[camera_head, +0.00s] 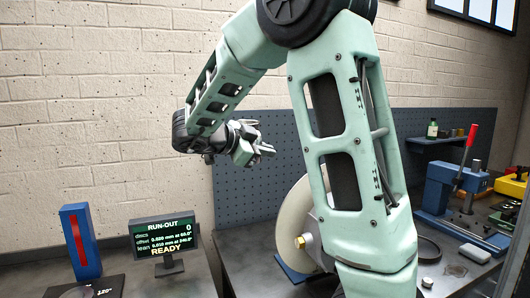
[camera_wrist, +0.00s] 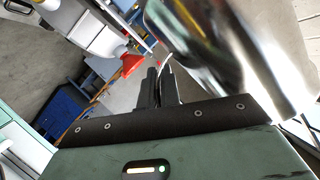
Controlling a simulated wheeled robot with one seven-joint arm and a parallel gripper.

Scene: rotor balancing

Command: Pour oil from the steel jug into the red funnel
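The steel jug (camera_wrist: 235,50) is shiny and fills the upper right of the wrist view, close in front of my gripper (camera_wrist: 161,85). The two dark fingers are close together, with a thin strip of bright metal, apparently the jug's handle, between them. The red funnel (camera_wrist: 130,65) shows left of the fingers, below a white machine part and apart from the jug. In the head view my gripper (camera_head: 266,150) is raised before the pegboard. I cannot make out jug or funnel there. No oil stream shows, and the jug's inside is hidden.
A run-out display (camera_head: 164,237) reading READY stands on the bench beside a blue stand with a red bar (camera_head: 77,243). A pale disc (camera_head: 295,225) is partly behind my arm. A blue press with a red lever (camera_head: 469,145) stands at right.

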